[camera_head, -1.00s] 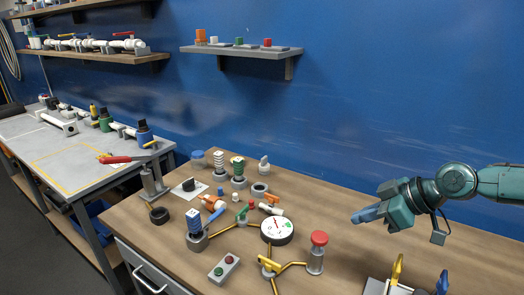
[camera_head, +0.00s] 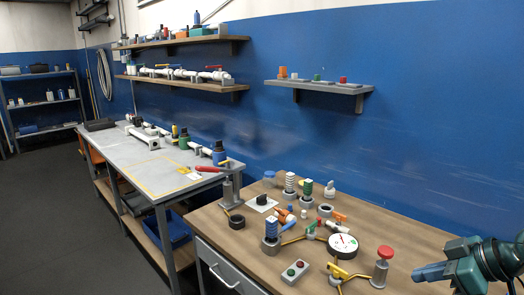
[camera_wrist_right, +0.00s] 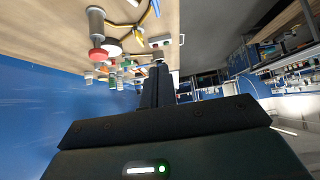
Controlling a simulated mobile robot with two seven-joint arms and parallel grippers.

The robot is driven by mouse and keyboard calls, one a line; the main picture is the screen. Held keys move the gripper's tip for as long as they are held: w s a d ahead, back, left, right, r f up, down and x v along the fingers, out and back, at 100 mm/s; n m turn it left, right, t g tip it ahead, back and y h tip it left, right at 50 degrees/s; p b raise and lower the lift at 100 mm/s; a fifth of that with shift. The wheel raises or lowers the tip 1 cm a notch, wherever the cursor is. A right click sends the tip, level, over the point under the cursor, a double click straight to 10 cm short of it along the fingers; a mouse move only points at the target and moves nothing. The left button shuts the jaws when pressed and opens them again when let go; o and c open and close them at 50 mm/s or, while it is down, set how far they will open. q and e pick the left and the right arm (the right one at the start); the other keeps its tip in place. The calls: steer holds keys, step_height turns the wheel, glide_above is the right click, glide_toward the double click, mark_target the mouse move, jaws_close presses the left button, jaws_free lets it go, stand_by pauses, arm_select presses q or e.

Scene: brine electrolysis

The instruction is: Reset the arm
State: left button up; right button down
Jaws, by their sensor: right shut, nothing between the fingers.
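My right gripper (camera_head: 432,272) is at the lower right of the head view, over the right part of the wooden workbench (camera_head: 225,255). Its fingers are closed together with nothing between them, pointing left. In the right wrist view its dark fingers (camera_wrist_right: 158,85) also show shut and empty. The red-topped post (camera_head: 381,268) stands just left of the fingertips, apart from them as far as I can tell. My left gripper is not in view.
The workbench holds a round white gauge (camera_head: 342,245), a two-button box (camera_head: 295,271), yellow pipe fittings and several small parts. A grey side table (camera_head: 150,172) stands to the left. A small wall shelf (camera_head: 318,86) hangs above. Floor at far left is free.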

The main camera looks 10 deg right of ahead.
steer(key=s+a+f+g+h, duration=0.1)
steer(key=s+a+f+g, duration=0.2)
steer(key=s+a+f, duration=1.3)
steer(key=s+d+f+m+h, duration=0.1)
steer(key=s+f+m+h, duration=0.2)
steer(key=m+h, duration=0.25)
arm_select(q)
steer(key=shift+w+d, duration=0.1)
arm_select(e)
steer(key=w+a+f+t+y, duration=0.1)
steer(key=w+a+f+t, duration=0.1)
steer(key=f, duration=0.3)
steer(key=w+a+f+t+y, duration=0.2)
steer(key=w+a+f+t, duration=0.1)
steer(key=f+t, duration=0.1)
steer(key=shift+f, duration=0.55)
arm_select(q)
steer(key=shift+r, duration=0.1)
arm_select(e)
steer(key=shift+w+d+r, duration=0.1)
steer(key=shift+w, duration=0.05)
stand_by(0.8)
